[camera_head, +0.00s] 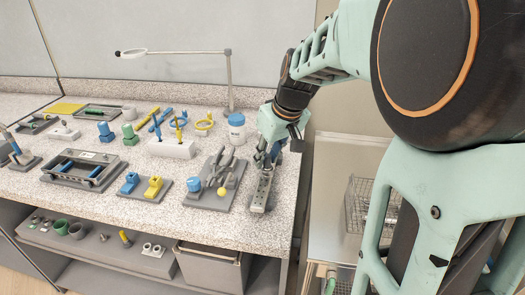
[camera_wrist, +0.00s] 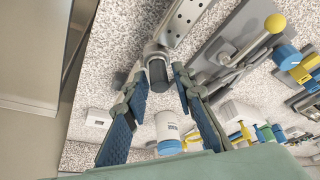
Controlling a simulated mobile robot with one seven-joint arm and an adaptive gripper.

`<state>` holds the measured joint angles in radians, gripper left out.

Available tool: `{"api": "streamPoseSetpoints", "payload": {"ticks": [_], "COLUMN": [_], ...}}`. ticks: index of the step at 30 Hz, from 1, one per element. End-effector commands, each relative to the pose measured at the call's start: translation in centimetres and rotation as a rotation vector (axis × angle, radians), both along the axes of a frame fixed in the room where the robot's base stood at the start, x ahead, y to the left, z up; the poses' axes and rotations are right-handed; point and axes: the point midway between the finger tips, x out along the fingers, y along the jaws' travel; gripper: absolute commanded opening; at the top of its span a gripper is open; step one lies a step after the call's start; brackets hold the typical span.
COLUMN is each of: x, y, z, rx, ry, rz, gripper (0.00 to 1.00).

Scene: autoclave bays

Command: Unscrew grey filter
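The grey filter (camera_wrist: 157,72) is a short dark grey cylinder at the near end of a grey metal fixture with holes (camera_wrist: 187,20) in the wrist view. In the head view the fixture (camera_head: 262,190) lies near the bench's right end. My gripper (camera_wrist: 158,82) is open, with a blue-padded finger on either side of the filter's end. Small gaps show between the pads and the filter, and nothing is held. In the head view my gripper (camera_head: 266,158) is just behind and above the fixture, and I cannot make out the filter there.
A white tub (camera_head: 236,130) stands behind. Blue and yellow blocks (camera_head: 142,185) are further left. The bench ends just right, beside a wire basket (camera_head: 357,205).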

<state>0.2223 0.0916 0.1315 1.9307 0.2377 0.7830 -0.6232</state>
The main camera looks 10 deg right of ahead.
Motion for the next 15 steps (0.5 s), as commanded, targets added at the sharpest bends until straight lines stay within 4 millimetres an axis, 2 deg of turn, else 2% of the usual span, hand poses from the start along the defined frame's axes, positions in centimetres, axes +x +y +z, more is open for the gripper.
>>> {"api": "streamPoseSetpoints", "payload": {"ticks": [1, 8, 15], "x": [0.00, 0.00, 0.00], "y": [0.00, 0.01, -0.02], "z": [0.00, 0.00, -0.05], "rx": [0.000, 0.000, -0.001], "ry": [0.000, 0.000, 0.001], "rz": [0.000, 0.002, 0.017], "gripper": [0.24, 0.00, 0.00]}}
